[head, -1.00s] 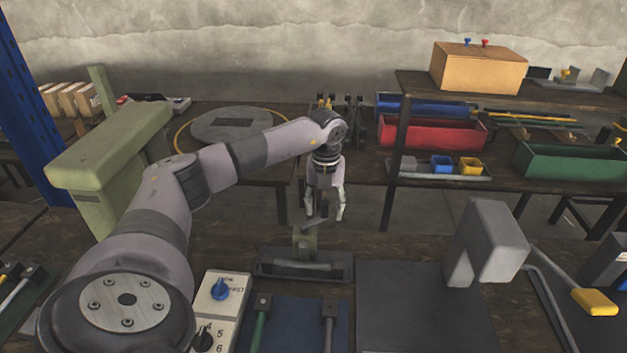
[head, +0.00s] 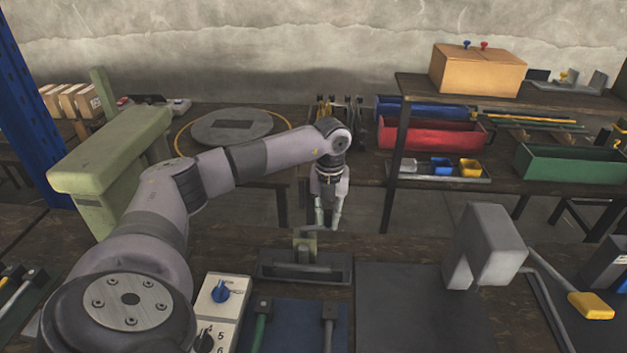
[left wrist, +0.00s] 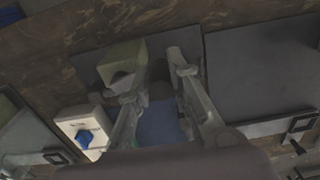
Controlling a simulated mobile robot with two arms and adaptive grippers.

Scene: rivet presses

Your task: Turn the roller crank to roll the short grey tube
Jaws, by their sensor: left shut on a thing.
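The roller (head: 306,247) is a small green block on a dark grey base (head: 335,270), with a short crank arm (head: 303,232) at its top. My left gripper (head: 328,222) points down just behind and to the right of the block, shut on the crank's handle, which the fingers mostly hide. In the left wrist view the green block (left wrist: 125,60) is beside the fingers (left wrist: 165,95), with a dark piece between them. A grey bar-like piece lies on the base, but I cannot tell whether it is the short grey tube. My right gripper is not in view.
A grey arch-shaped press (head: 490,245) with a yellow-handled lever (head: 592,305) stands to the right, beyond a bare dark mat (head: 410,300). A white knob panel (head: 220,300) and a blue tool mat (head: 290,335) are in front. A big green press (head: 110,150) stands left.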

